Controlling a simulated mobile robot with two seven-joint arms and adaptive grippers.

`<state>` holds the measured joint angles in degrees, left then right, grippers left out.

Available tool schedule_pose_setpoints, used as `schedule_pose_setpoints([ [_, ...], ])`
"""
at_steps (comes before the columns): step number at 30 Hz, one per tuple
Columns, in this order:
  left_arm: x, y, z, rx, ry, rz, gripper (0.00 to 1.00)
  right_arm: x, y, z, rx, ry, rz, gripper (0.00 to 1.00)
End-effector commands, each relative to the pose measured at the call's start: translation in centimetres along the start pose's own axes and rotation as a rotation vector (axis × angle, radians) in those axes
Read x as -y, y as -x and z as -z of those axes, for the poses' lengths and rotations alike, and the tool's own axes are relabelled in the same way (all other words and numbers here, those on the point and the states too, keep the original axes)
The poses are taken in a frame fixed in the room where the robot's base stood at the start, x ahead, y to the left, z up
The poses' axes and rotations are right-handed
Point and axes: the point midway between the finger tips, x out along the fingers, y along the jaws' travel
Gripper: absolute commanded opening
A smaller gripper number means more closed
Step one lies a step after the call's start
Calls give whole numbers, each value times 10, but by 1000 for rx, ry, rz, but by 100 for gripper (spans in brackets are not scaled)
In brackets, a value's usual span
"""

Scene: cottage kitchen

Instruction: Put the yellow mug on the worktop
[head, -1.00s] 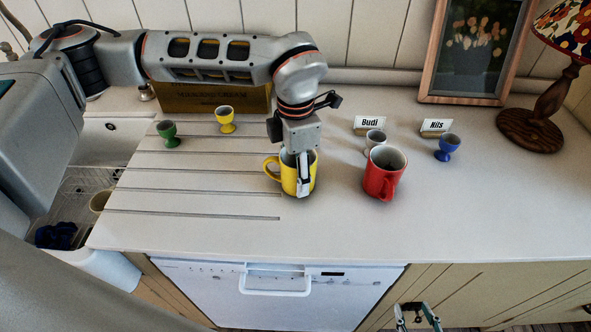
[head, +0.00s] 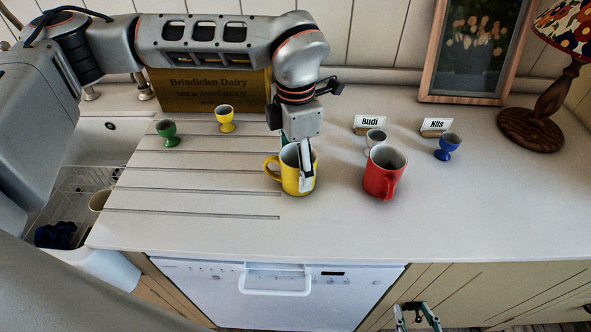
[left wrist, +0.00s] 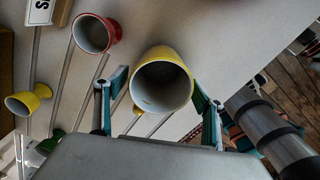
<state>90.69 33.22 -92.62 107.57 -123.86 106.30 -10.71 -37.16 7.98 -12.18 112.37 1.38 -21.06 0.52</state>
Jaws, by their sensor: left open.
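My right gripper (head: 416,314) shows at the bottom edge of the head view, fingers apart and empty, below the worktop edge.
A red mug (head: 383,178) stands close to the right. A white egg cup (head: 375,142), a blue one (head: 447,147), a yellow one (head: 226,118) and a green one (head: 169,132) stand further back. A lamp (head: 532,125) is at right, a sink (head: 95,145) at left. The front right worktop is clear.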

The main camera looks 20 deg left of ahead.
Motion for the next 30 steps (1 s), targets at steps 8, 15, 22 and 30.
schedule_pose_setpoints([
  [8, -1, 59, -1, 3, 1, -3, 69, 1, -3, -6, 2, 0, 1, 40],
  [15, 0, 88, 0, 1, 0, -1, 69, 1, -4, -8, 3, 0, 1, 40],
  [22, 0, 94, 0, 0, 0, 1, 69, 1, -4, -8, 2, 0, 1, 40],
  [30, 0, 94, 0, 0, 0, 1, 69, 1, -4, -8, 2, 0, 0, 40],
])
